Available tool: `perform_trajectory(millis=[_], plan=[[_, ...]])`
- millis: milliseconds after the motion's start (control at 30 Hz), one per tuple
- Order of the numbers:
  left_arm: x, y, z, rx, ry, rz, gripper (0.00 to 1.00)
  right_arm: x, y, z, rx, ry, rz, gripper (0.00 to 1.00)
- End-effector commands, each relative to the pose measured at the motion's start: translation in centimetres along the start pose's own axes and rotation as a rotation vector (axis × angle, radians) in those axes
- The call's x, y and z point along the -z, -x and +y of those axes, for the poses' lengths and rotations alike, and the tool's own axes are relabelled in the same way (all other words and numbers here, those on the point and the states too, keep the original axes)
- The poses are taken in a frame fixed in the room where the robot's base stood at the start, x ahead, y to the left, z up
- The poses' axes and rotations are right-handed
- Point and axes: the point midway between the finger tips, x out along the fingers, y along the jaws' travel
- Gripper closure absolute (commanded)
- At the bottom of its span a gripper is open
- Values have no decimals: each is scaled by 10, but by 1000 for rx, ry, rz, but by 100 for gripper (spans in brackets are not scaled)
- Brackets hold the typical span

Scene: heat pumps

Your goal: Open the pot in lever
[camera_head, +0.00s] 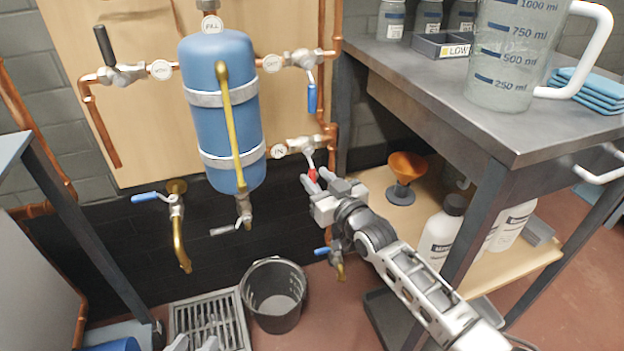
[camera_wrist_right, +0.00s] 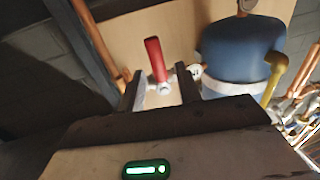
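The blue pot (camera_head: 222,110) hangs on the wall panel with two metal bands. The IN valve (camera_head: 306,146) is at its lower right, beside a round IN tag (camera_head: 279,151). Its red lever (camera_head: 311,175) points downward. My right gripper (camera_head: 323,182) is at the red lever, its fingers apart. In the right wrist view the red lever (camera_wrist_right: 154,58) shows between the two open fingers of my right gripper (camera_wrist_right: 161,88). I cannot tell whether they touch it.
A workbench (camera_head: 440,105) with a measuring jug (camera_head: 510,60) stands at the right. Below it are an orange funnel (camera_head: 406,168) and white bottles (camera_head: 440,235). A dark bucket (camera_head: 274,295) stands on the floor beside a drain grate (camera_head: 208,318). Copper pipes flank the pot.

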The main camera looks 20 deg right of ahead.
Motion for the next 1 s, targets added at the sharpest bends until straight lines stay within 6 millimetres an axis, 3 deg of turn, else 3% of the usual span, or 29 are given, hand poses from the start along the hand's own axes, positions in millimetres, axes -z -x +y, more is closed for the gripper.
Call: perform_trajectory(millis=[200,567,700,1000], plan=[[5,0,4,-14,-2,45,64,-1,-24,0,0,0,0,66],[6,4,6,-20,-6,51,64,0,-28,0,0,-1,-1,66],[4,4,6,-19,-5,47,64,0,-28,0,0,-1,0,100],[4,4,5,-18,-4,44,64,0,-31,-5,10,18,-3,100]])
